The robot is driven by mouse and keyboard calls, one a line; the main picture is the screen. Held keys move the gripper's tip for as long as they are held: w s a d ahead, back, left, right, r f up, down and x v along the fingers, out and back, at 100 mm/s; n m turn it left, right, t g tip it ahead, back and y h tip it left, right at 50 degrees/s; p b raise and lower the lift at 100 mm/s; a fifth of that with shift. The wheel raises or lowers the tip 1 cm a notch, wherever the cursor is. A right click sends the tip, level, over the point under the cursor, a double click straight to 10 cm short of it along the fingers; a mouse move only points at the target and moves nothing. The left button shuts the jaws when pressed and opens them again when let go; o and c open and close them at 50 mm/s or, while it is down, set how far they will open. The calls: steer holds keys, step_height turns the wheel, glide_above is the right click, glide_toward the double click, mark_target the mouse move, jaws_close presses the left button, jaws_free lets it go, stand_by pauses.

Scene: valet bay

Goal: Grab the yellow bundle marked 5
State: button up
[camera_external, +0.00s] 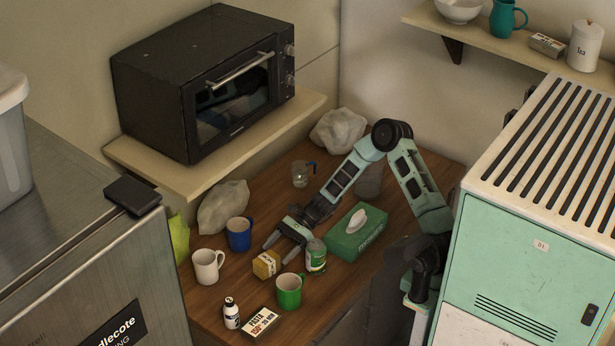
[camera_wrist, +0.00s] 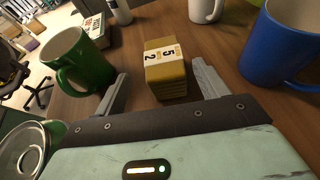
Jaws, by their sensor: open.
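The yellow bundle (camera_external: 266,265) lies on the brown wooden counter, wrapped in a white paper band. In the wrist view the bundle (camera_wrist: 168,78) shows the figures 5 and 2 on its band, turned on their side. My gripper (camera_external: 279,253) is open and low over the counter, at the bundle's upper right in the outside view. In the wrist view the bundle stands between the two fingers of my gripper (camera_wrist: 160,78), with a visible gap on both sides. Nothing is held.
A green mug (camera_external: 289,291), a green can (camera_external: 316,257), a blue mug (camera_external: 239,234) and a white mug (camera_external: 207,266) stand close around. A green tissue box (camera_external: 356,238) is to the right.

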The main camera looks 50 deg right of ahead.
mark_target(270, 256)
steer(key=x, duration=0.1)
steer(key=p+x, duration=0.1)
steer(key=x, duration=0.2)
steer(key=shift+w+a+r, duration=0.2)
steer(key=shift+w+r, duration=0.1)
steer(key=shift+w+a+f+p, duration=0.1)
steer(key=shift+a+f+p, duration=0.25)
steer(key=shift+a, duration=0.15)
steer(key=c, duration=1.1)
